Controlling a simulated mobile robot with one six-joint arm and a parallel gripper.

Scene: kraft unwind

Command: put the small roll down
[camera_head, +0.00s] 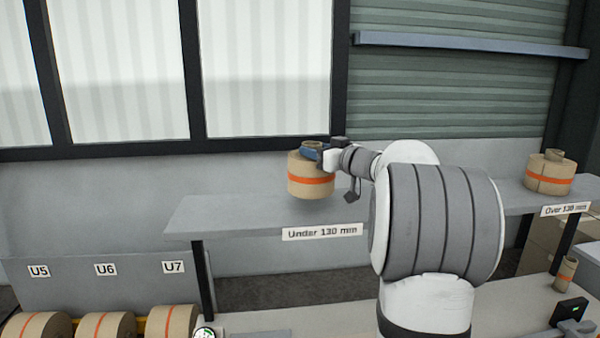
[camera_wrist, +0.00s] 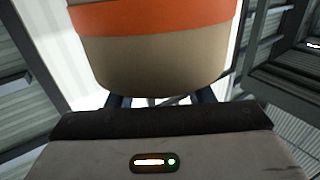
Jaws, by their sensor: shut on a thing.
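The small roll (camera_head: 309,181) is brown kraft with an orange band and a core stub on top. It is upright at the shelf labelled "Under 130 mm" (camera_head: 215,212), over its front half. My gripper (camera_head: 312,151) is shut on the roll near its top. I cannot tell whether the roll's base touches the shelf or hangs just above it. In the wrist view the roll (camera_wrist: 150,55) fills the upper middle, with its orange band at the top. The fingertips are mostly hidden behind the roll there.
Another banded roll (camera_head: 548,174) stands on the shelf labelled "Over 130 mm" (camera_head: 565,209) at the right. Several rolls (camera_head: 105,325) lie at the lower left below signs U5, U6 and U7. A small core (camera_head: 565,272) stands at the lower right. The shelf left of my roll is clear.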

